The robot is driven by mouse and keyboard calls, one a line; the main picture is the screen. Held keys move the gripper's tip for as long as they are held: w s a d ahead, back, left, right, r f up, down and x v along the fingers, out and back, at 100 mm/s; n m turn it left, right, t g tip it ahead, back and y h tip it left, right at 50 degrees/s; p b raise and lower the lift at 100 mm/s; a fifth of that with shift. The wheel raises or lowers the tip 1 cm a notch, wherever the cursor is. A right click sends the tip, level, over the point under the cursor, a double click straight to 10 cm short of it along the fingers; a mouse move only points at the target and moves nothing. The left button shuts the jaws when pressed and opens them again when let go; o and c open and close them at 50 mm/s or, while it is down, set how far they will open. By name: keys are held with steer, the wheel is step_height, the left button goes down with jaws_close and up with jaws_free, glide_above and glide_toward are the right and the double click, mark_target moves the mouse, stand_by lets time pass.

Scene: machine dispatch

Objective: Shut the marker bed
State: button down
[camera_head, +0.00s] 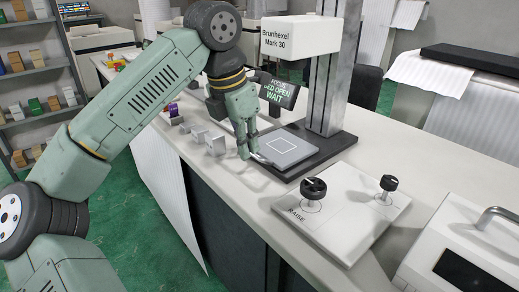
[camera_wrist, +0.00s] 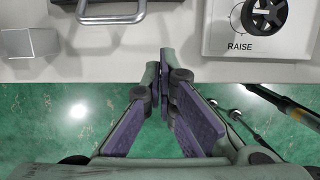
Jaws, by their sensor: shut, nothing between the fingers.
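The marker bed is a grey plate (camera_head: 284,148) with a white square outline. It sits on the black base of the marking machine (camera_head: 328,68) labelled "Brunhexel Mark 30". The machine's display (camera_head: 279,91) reads "FOCUS", "BED OPEN", "WAIT". A metal handle at the bed's front edge shows at the top of the wrist view (camera_wrist: 112,18). My gripper (camera_head: 247,152) is shut and empty, pointing down beside the bed's front left edge. In the wrist view its fingertips (camera_wrist: 158,68) lie below and right of the handle; I cannot tell whether they touch anything.
A white panel (camera_head: 345,205) with a black knob marked "RAISE" and a smaller knob stands right of the bed. Several small metal blocks (camera_head: 215,144) lie left of my gripper. A white box with a screen (camera_head: 470,255) stands at the lower right. The counter's front edge is close.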

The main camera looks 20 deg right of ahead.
mark_target(279, 165)
steer(key=x, duration=0.7)
steer(key=shift+f+p, duration=0.15)
steer(key=shift+p, duration=0.2)
steer(key=d, duration=0.2)
steer(key=w+d+p, duration=0.1)
steer(key=shift+f, duration=0.3)
steer(key=shift+w+d+f, duration=0.1)
steer(key=shift+w+d, duration=0.15)
steer(key=shift+d, duration=0.25)
steer(key=d, duration=0.1)
steer(key=w+d, duration=0.1)
steer(key=d, duration=0.1)
steer(key=shift+d, duration=0.1)
